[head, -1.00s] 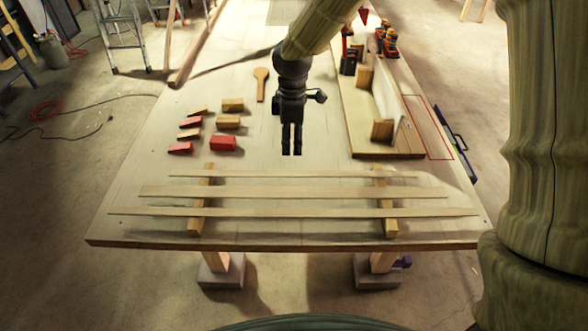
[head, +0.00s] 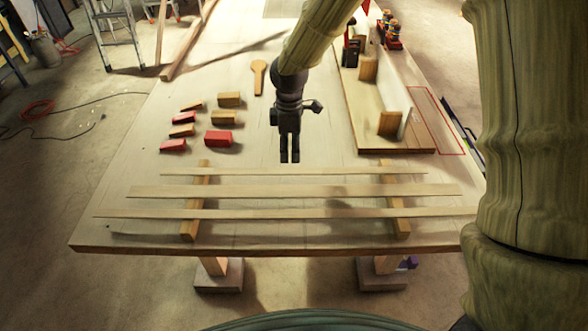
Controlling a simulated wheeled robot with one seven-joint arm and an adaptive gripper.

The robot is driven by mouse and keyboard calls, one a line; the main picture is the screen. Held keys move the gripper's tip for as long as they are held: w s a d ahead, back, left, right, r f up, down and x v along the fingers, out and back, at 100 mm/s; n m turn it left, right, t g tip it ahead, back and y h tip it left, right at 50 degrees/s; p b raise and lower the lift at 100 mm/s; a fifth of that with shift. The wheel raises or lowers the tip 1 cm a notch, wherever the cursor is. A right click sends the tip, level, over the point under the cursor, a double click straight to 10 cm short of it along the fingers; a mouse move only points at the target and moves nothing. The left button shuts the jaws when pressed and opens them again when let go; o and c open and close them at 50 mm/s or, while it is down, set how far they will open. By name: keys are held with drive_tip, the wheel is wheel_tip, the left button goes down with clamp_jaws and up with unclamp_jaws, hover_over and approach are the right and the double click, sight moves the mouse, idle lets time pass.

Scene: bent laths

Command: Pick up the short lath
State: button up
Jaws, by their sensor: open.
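Three pale wooden laths lie across two wooden bearers at the near end of the table. The short lath (head: 340,171) is the farthest from me. A middle lath (head: 250,191) and the longest, nearest lath (head: 270,213) lie in front of it, with gaps between them. My gripper (head: 290,160) points down, a little beyond the short lath and close to its far edge in the picture. Its fingers are open and hold nothing. I cannot tell its exact height above the table.
The left bearer (head: 190,229) and right bearer (head: 399,226) lie on the table (head: 150,244). Red and wooden blocks (head: 218,139) and a wooden paddle (head: 259,77) lie at left. A board fixture with an upright panel (head: 392,100) stands at right, beside a red outlined rectangle (head: 437,120).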

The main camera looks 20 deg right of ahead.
sight(290, 170)
drive_tip(key=shift+s+a+f+p, duration=0.15)
drive_tip(key=shift+f+p, duration=0.55)
drive_tip(key=shift+f, duration=0.95)
drive_tip(key=shift+s+f+p, duration=0.2)
drive_tip(key=shift+f+p, duration=0.45)
drive_tip(key=shift+f, duration=1)
clamp_jaws()
